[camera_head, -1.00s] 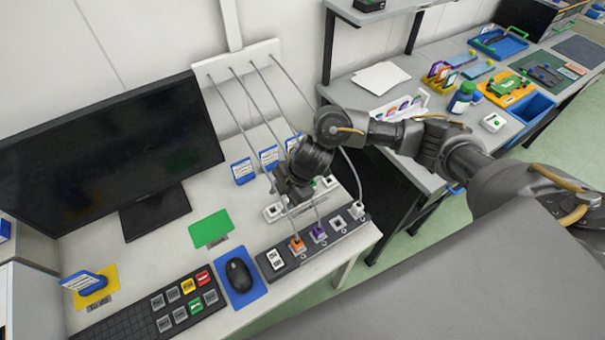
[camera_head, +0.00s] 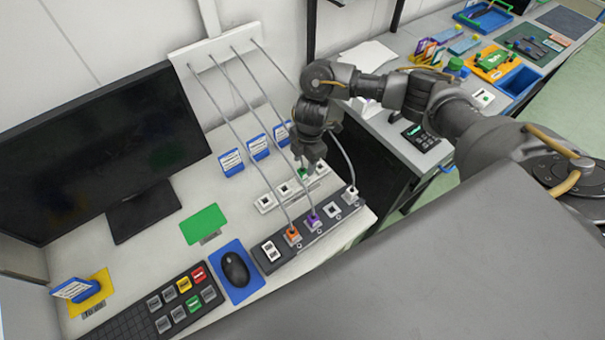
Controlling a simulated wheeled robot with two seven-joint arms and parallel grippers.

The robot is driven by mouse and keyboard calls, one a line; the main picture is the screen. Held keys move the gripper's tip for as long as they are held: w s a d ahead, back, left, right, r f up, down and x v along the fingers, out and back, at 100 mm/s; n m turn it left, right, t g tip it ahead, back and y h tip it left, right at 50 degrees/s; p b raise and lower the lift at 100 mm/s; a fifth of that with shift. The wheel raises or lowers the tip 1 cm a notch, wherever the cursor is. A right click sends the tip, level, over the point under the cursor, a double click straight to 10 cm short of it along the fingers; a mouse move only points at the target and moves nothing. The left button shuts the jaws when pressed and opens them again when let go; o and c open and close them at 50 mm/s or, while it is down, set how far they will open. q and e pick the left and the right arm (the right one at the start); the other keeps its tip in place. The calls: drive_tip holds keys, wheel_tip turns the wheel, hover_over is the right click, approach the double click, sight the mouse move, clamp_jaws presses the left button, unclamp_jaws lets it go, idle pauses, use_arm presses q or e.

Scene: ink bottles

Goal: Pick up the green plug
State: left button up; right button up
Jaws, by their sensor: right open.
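The green plug (camera_head: 302,173) shows as a small green patch at the white socket strip (camera_head: 268,205) on the desk. My right gripper (camera_head: 309,166) points down right at the plug and hides part of it. Its jaws are open, and I cannot tell whether they are around the plug or just above it. My left gripper is not in view.
In front lies a dark power strip (camera_head: 269,267) with an orange plug (camera_head: 292,234), a purple plug (camera_head: 313,219) and a white plug (camera_head: 352,193). Grey cables run from a white wall panel (camera_head: 213,46) past the gripper. Blue cards (camera_head: 258,147) stand behind; a monitor (camera_head: 95,150) is left.

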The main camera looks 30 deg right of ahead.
sight(302, 170)
drive_tip(key=shift+a+f+p, duration=0.15)
drive_tip(key=shift+f+p, duration=0.1)
drive_tip(key=shift+f, duration=1.05)
drive_tip(key=shift+a+f+p, duration=0.15)
drive_tip(key=shift+f+p, duration=0.1)
drive_tip(key=shift+f, duration=1)
drive_tip(key=c, duration=1)
drive_tip(key=shift+o, duration=0.2)
drive_tip(key=shift+w+r, duration=0.1)
drive_tip(key=shift+r, duration=0.05)
drive_tip(key=shift+r, duration=0.25)
wheel_tip(302, 170, up, 2)
drive_tip(key=shift+r, duration=0.15)
drive_tip(key=s+a+r+p, duration=0.1)
drive_tip(key=s+a+r, duration=0.3)
drive_tip(key=s+r, duration=0.6)
drive_tip(key=s, duration=0.3)
drive_tip(key=shift+s, duration=0.3)
